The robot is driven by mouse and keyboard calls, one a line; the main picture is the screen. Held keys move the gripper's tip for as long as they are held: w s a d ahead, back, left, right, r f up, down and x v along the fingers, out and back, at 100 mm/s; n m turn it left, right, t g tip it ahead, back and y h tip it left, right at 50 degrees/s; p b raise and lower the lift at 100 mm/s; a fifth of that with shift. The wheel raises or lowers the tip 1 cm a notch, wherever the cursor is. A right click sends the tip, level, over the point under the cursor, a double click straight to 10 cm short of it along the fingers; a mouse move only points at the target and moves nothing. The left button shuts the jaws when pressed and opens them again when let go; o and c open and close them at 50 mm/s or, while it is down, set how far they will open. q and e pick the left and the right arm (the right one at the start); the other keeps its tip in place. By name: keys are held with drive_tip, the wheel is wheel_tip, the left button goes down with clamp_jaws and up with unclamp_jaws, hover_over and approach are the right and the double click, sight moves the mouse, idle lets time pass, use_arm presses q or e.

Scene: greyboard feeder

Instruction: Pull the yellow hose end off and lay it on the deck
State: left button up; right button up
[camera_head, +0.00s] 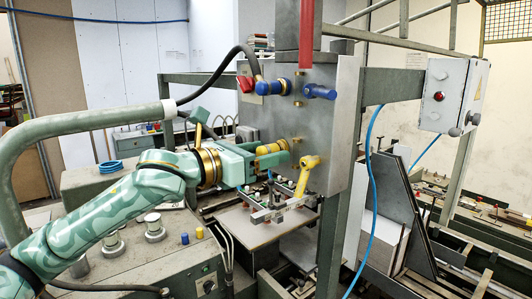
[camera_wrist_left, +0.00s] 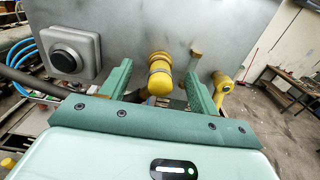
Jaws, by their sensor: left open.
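My left gripper (camera_head: 255,157) is open in front of the panel. In the left wrist view its two green fingers (camera_wrist_left: 160,92) stand on either side of the hose end, with a gap visible on both sides. The flat deck (camera_head: 250,230) lies below, in front of the panel. My right gripper is not in view.
A yellow lever (camera_head: 306,172) sticks out just right of the hose end. Blue fittings (camera_head: 272,87) and a dark hose sit above on the panel. A rail with small fittings (camera_head: 280,208) stands over the deck. The deck's front part is clear.

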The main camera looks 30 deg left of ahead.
sight(258, 154)
use_arm(q)
drive_tip(key=shift+p, duration=0.55)
idle(0.7)
clamp_jaws()
drive_tip(key=shift+b+v, duration=0.8)
drive_tip(key=shift+v, duration=0.1)
drive_tip(key=shift+s+a+f+b, duration=0.1)
drive_tip(key=shift+s+a+b, duration=0.15)
drive_tip(key=shift+s+b, duration=0.25)
drive_tip(key=shift+b+v, duration=0.95)
drive_tip(key=shift+b, duration=0.4)
drive_tip(key=shift+s+a+b, duration=0.25)
drive_tip(key=shift+s+b, duration=0.35)
drive_tip(key=shift+b, duration=0.45)
